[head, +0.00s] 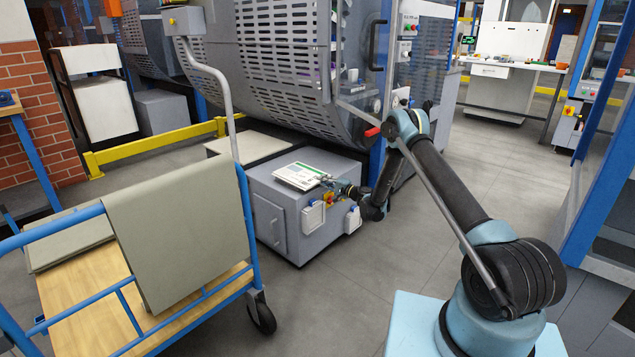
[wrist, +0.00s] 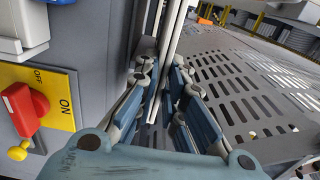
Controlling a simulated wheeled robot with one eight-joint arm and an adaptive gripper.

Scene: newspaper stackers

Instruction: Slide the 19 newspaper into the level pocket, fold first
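A white paper with a green band, seemingly the newspaper (head: 300,175), is at the top of a grey cabinet; its number is too small to read. My gripper (head: 332,184) is at its right-hand edge. In the wrist view, the fingers of my gripper (wrist: 161,75) are close together around a thin pale strip (wrist: 170,32), which looks like the newspaper seen edge-on. The gripper looks shut on it. I cannot tell whether the paper rests on the cabinet or is just above it. I cannot make out the level pocket in either view.
The grey cabinet (head: 268,212) carries a red and yellow ON/OFF switch (wrist: 40,105) close beside my gripper. A large slotted metal guard (head: 285,60) rises behind it. A blue-railed cart (head: 200,295) with grey sheets stands at left. The grey floor in front is clear.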

